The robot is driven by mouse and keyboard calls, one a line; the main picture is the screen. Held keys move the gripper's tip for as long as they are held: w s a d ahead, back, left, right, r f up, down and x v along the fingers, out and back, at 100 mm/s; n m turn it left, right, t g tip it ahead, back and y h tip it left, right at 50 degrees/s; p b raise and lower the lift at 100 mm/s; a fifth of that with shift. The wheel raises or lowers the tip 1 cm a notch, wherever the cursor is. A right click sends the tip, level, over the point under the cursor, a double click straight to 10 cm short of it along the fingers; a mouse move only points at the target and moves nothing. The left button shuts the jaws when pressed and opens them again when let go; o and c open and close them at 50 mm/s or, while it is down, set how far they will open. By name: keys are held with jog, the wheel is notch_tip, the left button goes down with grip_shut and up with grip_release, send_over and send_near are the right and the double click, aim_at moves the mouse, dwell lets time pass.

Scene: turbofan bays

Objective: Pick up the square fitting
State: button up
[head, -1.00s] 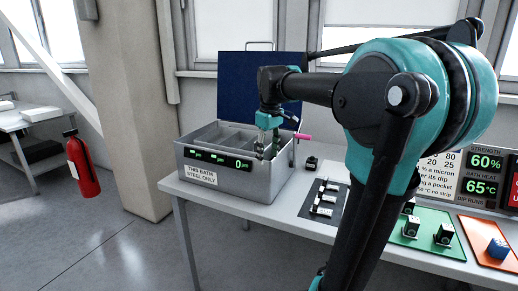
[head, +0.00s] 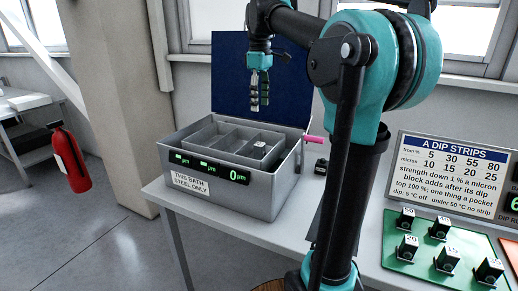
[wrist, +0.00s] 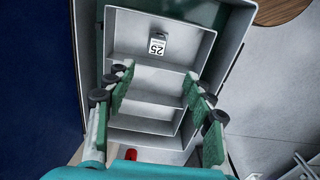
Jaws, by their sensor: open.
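No part is labelled as the square fitting, so I cannot tell which one it is. A small grey block (head: 260,148) sits in the right end compartment of the grey bath (head: 262,200). In the wrist view this block (wrist: 158,46), marked 25, lies in the far compartment. My gripper (head: 259,102) is open and empty above the bath, fingers pointing down. In the wrist view its green-padded fingers (wrist: 157,80) straddle the compartments with nothing between them. Several numbered blocks, one of them near the front (head: 489,270), stand on a green mat (head: 410,254) at the right.
The bath's blue lid (head: 230,75) stands open behind it, and a pink handle (head: 313,140) sticks out at its right. A small dark object (head: 321,165) lies beside the bath. A sign (head: 452,168) stands behind the green mat. My arm hides the middle of the table.

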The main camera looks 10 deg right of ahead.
send_near(260, 144)
jog(key=f, duration=0.5)
jog(key=shift+s+f, duration=0.25)
jog(key=shift+s, duration=0.05)
jog(key=shift+w+f, duration=0.15)
jog(key=shift+f, duration=1.2)
jog(key=shift+w+f, duration=0.15)
jog(key=shift+f, duration=1.15)
jog(key=shift+c, duration=0.2)
grip_shut()
